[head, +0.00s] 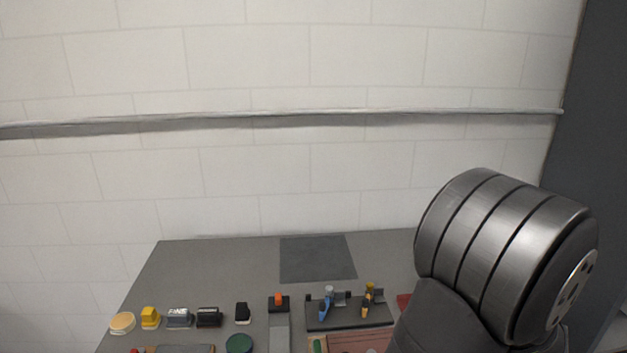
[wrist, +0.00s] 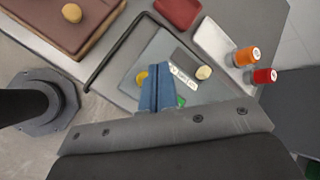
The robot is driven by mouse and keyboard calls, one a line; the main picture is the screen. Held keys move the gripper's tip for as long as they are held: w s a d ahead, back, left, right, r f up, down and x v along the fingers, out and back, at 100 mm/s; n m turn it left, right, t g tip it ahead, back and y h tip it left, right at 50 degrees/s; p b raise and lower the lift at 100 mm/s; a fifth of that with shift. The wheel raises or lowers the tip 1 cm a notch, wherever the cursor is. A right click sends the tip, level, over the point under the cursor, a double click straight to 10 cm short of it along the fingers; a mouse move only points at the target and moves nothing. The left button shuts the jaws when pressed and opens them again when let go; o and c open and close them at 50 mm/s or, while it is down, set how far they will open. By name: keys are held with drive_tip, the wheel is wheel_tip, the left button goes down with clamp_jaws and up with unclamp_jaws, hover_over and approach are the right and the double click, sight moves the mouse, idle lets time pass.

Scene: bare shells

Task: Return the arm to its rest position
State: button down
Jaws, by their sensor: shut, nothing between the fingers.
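My gripper (wrist: 155,70) shows in the wrist view as two blue fingers pressed together, with nothing between them. It points over a grey tray-like surface with small items on it; I cannot tell how high it is above them. In the head view only a thick metal joint of my arm shows at the right, and it hides the right part of the table; the gripper is not visible there.
The grey table (head: 215,262) carries a dark mat (head: 317,258) at the back and a row of small items in front. The wrist view shows a brown box (wrist: 62,22), a black bar (wrist: 118,47), a red block (wrist: 178,12), and an orange bottle (wrist: 246,56) beside a red one (wrist: 264,76).

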wheel_tip(320, 180, up, 6)
drive_tip(key=shift+f, duration=0.1)
idle(0.4)
